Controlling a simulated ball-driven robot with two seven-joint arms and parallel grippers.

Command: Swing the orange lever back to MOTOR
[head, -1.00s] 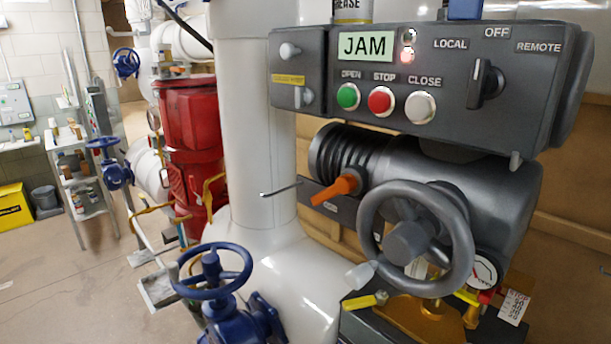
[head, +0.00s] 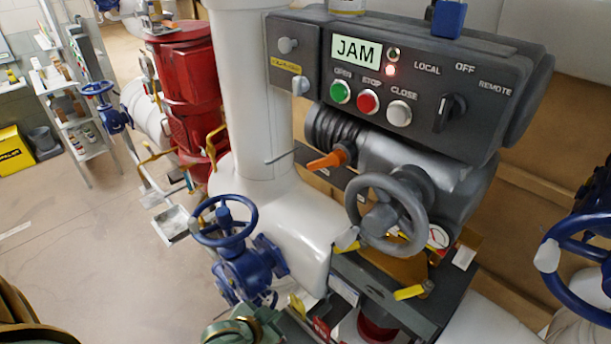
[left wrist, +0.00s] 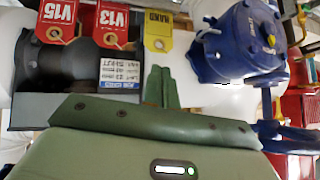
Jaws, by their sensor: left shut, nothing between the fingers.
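The orange lever (head: 324,161) sits on the side of the grey valve actuator (head: 405,165), left of its grey handwheel (head: 388,213). It points left and slightly down, beside a dark label plate whose lettering is too small to read. My left gripper (head: 262,318) is green and low at the bottom edge of the head view, well below the lever and apart from it. In the left wrist view its fingers (left wrist: 158,87) are together and empty. The lever is not in the left wrist view. My right gripper is not in view.
The control box (head: 400,80) above shows JAM, with a red light lit. A blue-wheeled valve (head: 245,265) stands near my left gripper. Red tags (left wrist: 115,22) and a yellow tag (left wrist: 158,28) hang close to its fingers. A white pipe (head: 240,90) stands left of the actuator.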

